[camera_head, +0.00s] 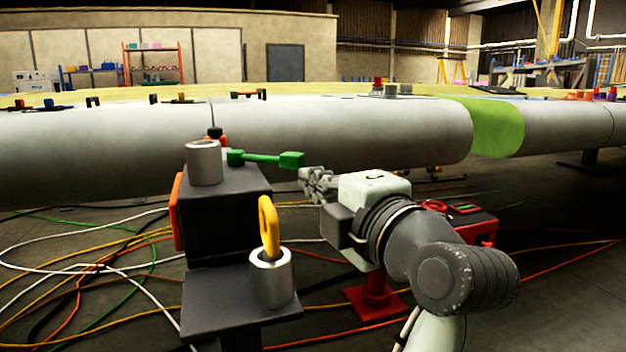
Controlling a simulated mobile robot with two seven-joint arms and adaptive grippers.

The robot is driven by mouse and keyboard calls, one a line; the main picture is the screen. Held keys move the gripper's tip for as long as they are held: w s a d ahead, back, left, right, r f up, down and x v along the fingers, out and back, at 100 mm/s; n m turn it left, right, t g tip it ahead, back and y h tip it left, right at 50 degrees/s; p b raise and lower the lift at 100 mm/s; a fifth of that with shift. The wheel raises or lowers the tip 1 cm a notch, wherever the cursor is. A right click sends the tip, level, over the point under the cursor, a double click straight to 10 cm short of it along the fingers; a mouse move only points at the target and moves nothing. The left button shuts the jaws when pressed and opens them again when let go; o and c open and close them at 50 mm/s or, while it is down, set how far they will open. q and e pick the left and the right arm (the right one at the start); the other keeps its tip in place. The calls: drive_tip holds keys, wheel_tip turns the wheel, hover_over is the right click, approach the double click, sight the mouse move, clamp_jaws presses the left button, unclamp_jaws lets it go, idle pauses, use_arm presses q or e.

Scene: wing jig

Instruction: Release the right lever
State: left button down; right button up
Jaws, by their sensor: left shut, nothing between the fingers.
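A green lever (265,159) lies about level at the top of a dark block (230,215), its thicker end pointing right. It is the only lever-like bar I make out on the block. I cannot tell whether the fingertips touch the lever.
A grey metal cylinder (204,164) stands on the block. A yellow ring-shaped handle (269,228) stands in another cylinder (271,279) on a lower dark shelf (222,302). The long white wing (370,132) runs behind. Loose cables (120,270) cover the floor at left.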

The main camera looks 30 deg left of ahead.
sight(284, 162)
use_arm(q)
drive_tip(key=x, duration=0.7)
drive_tip(key=shift+a, duration=0.2)
use_arm(e)
drive_tip(key=shift+s+d+f, duration=0.1)
drive_tip(key=shift+s+d, duration=0.05)
drive_tip(key=shift+s, duration=0.05)
use_arm(q)
drive_tip(key=shift+w, duration=0.25)
use_arm(e)
drive_tip(key=shift+w, duration=0.1)
